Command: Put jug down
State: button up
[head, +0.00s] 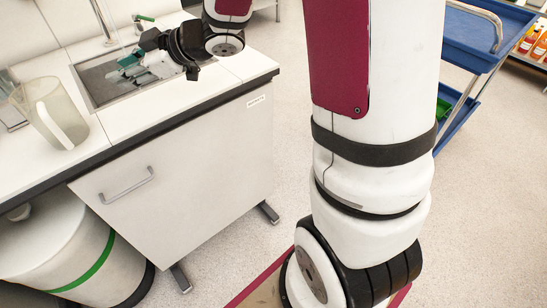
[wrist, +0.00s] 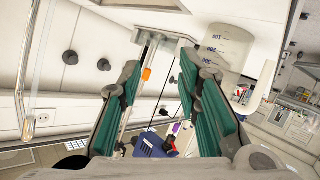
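A clear, greyish jug (head: 60,118) with a handle stands upright on the white counter (head: 88,145) at the left of the head view. In the wrist view the jug (wrist: 228,48), with printed volume marks, shows at the upper right, partly behind the right finger. My gripper (head: 137,66) is over the sink, to the right of the jug and apart from it. In the wrist view its two green-padded fingers (wrist: 158,62) are spread wide with nothing held between them.
A sink (head: 105,85) with a tap (head: 143,19) is set into the counter right of the jug. A white bin with a green band (head: 70,262) stands under the counter. A blue cart (head: 470,45) is at the far right. The floor between is clear.

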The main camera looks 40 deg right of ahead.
jog(key=s+d+r+m+h, duration=0.5)
jog(key=s+d+m+h, duration=0.35)
jog(key=d+h, duration=0.3)
jog(key=s+a+f+m+g+y, duration=0.1)
jog(key=s+a+f+m+g, duration=0.1)
jog(key=s, duration=1.3)
jog(key=s+a+f+m+g+y, duration=0.1)
jog(key=s+a+g, duration=0.3)
jog(key=s, duration=1.2)
jog(key=f+g+y, duration=0.1)
jog(key=g, duration=0.2)
jog(key=shift+f+m, duration=0.3)
jog(key=shift+m, duration=0.05)
